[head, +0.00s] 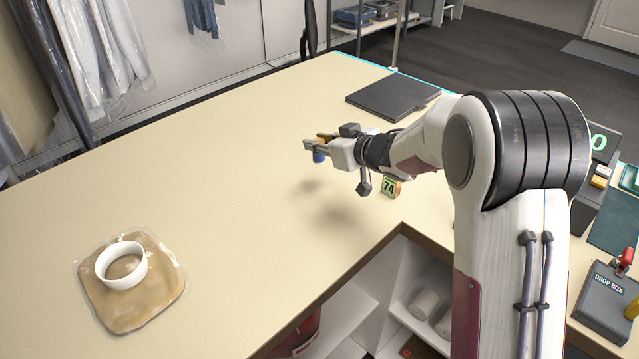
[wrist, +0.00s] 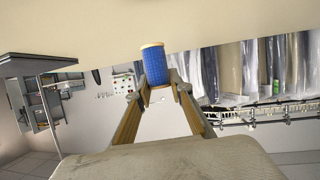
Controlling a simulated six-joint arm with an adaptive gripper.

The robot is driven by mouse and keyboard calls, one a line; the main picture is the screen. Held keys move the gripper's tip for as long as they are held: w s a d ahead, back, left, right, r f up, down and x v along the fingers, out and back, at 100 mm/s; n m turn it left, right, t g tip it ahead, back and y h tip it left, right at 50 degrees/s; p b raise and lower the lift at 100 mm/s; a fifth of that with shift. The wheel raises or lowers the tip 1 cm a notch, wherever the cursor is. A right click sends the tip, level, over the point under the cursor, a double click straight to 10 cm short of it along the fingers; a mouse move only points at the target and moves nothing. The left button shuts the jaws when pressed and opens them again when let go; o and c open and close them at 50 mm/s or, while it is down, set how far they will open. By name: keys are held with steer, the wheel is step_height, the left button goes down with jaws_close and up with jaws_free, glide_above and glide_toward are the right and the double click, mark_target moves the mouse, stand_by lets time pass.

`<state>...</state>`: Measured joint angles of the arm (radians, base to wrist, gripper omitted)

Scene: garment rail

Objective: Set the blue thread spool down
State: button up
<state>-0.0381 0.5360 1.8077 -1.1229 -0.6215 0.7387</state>
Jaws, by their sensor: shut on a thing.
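The blue thread spool (wrist: 154,65) has a pale yellow rim and shows between my fingertips in the wrist view. In the head view only a small blue part of the spool (head: 319,157) shows under my gripper (head: 314,147). My gripper, also in the wrist view (wrist: 160,92), is shut on the spool. It holds the spool above the cream counter (head: 230,220), and shadows fall on the counter below and to the left. The spool's far side is hidden, and I cannot tell its exact height.
A green 74 number tag (head: 389,187) stands close by the gripper. A dark flat slab (head: 393,96) lies behind it. A white ring (head: 103,266) sits on a wrapped brown packet (head: 165,294) at front left. The counter between is clear. Open shelves (head: 375,300) lie below the near edge.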

mark_target(320, 155)
steer(key=shift+w+r, duration=0.8)
steer(key=shift+w, duration=0.05)
steer(key=shift+d, duration=0.1)
steer(key=shift+m, duration=0.3)
steer(key=shift+f, duration=0.15)
steer(key=shift+f, duration=3)
steer(key=shift+f, duration=0.15)
steer(key=shift+f, duration=1.75)
steer(key=shift+f, duration=0.1)
